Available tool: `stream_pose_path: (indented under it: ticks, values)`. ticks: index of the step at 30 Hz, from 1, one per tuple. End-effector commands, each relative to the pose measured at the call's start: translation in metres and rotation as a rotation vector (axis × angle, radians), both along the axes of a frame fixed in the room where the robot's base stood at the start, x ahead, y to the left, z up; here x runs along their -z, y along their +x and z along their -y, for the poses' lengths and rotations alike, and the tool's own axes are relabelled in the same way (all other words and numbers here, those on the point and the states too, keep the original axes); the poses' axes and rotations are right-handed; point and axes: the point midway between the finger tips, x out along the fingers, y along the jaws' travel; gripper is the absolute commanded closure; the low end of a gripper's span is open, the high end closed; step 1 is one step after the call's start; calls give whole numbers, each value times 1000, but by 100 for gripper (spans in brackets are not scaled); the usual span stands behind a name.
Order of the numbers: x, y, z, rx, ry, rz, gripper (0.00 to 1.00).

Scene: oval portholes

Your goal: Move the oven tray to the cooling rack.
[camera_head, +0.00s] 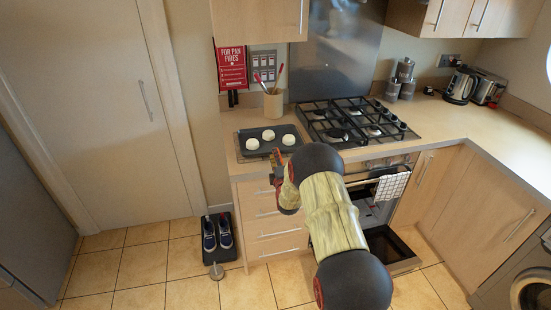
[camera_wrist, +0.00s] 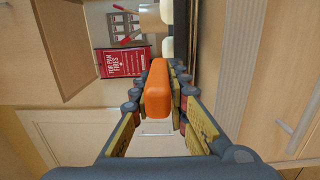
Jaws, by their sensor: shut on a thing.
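The dark oven tray (camera_head: 243,154) holds 3 round white pieces (camera_head: 269,135) and is at counter height, left of the hob. In the wrist view only a narrow dark strip of it shows at the top, beside pale round shapes (camera_wrist: 167,47). My gripper (camera_head: 276,161) is at the tray's front edge. In the wrist view my gripper (camera_wrist: 160,82) is shut on an orange grip (camera_wrist: 157,96), which appears to belong to the tray. I cannot make out the cooling rack separately; whether it lies under the tray is hidden.
The oven door (camera_head: 393,250) hangs open low at the right, below the black gas hob (camera_head: 352,122). A utensil pot (camera_head: 273,104) stands behind the tray. Shoes on a dark mat (camera_head: 218,238) lie on the floor at left. The right-hand counter (camera_head: 490,130) has free room.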

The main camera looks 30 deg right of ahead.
Motion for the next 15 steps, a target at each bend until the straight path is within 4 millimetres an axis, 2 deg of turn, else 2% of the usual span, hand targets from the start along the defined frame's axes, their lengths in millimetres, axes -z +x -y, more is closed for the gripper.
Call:
stream_pose_path:
  ticks: [1, 7, 8, 15]
  values:
    - [-4, 1, 0, 0, -2, 7, 100]
    - [0, 1, 0, 0, -2, 7, 100]
    - [3, 0, 0, 0, 0, -1, 82]
    - [2, 0, 0, 0, 0, -1, 68]
